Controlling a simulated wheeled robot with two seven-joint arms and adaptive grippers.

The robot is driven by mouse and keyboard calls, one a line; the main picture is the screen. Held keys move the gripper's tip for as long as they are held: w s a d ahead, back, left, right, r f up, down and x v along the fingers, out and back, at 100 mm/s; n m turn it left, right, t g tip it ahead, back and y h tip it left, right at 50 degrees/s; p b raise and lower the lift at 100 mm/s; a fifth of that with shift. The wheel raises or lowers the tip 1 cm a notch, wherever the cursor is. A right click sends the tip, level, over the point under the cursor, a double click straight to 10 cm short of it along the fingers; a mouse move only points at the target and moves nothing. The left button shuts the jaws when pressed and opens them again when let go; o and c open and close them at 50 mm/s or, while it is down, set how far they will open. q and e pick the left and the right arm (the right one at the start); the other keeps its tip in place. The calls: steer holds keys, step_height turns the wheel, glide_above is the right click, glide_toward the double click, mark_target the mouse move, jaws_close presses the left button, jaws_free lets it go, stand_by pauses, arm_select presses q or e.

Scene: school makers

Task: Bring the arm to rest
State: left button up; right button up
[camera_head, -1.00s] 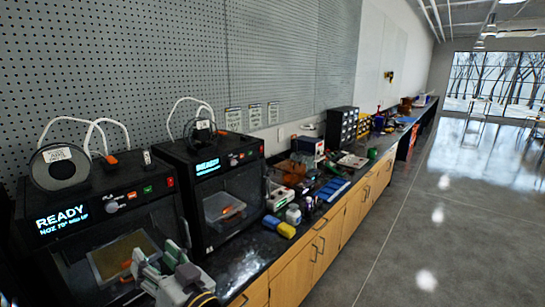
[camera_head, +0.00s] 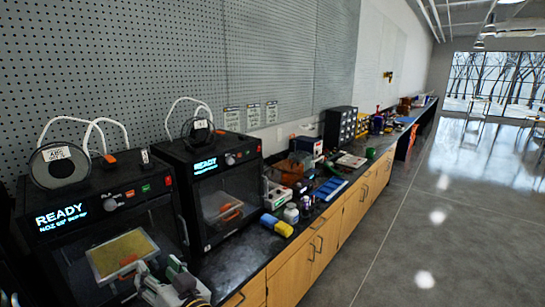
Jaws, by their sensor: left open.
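My left gripper (camera_head: 155,275) shows at the bottom left of the head view, in front of the nearer 3D printer (camera_head: 100,215). Its fingers are open, with nothing seen between them. The fingertips overlap the lower part of the printer's front in the picture; I cannot tell whether they touch it. My right gripper is not in view.
A second printer (camera_head: 212,180) stands beside the first on the black counter (camera_head: 240,258). A yellow and blue item (camera_head: 276,225) and a white bottle (camera_head: 291,213) lie farther along, before a blue tray (camera_head: 330,189). The floor (camera_head: 420,230) at right is clear.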

arm_select(q)
steer(key=s+f+m+g+h, duration=0.3)
steer(key=f+h, duration=0.2)
steer(key=f, duration=0.6)
steer(key=s+f+m+g+h, duration=0.2)
steer(key=s+f+h, duration=0.15)
steer(key=f, duration=0.85)
steer(key=s+d+f+m+g+h, duration=0.2)
steer(key=s+f+g+h, duration=0.1)
steer(key=s+f+h, duration=0.2)
steer(key=s+f+g, duration=0.1)
steer(key=s+f, duration=0.2)
steer(key=f, duration=3)
steer(key=s+a+f, duration=0.2)
steer(key=s+f, duration=0.8)
steer(key=s, duration=0.1)
steer(key=s+a+f+g, duration=0.1)
steer(key=s+a+f, duration=0.2)
steer(key=s+f, duration=0.6)
steer(key=shift+s+f+m+y, duration=0.3)
steer(key=shift+s+f+y, duration=0.15)
steer(key=shift+s, duration=0.5)
steer(key=shift+s, duration=0.15)
